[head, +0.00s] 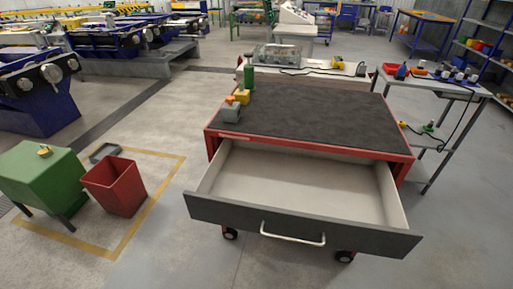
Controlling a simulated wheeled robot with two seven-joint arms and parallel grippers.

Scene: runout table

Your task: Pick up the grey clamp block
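A small grey block (235,113), which looks like the grey clamp block, sits on the dark top of the red runout table (320,115), near its left edge. A yellow-orange block (242,96) stands right behind it, and a smaller orange piece (229,99) shows at its upper left. I cannot tell whether these pieces touch the grey block. Neither my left gripper nor my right gripper is in view.
A green bottle (249,76) stands behind the blocks. The table's wide drawer (290,190) is pulled out toward me and looks empty. A red bin (115,187) and green cabinet (40,178) stand on the left. The middle and right of the tabletop are clear.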

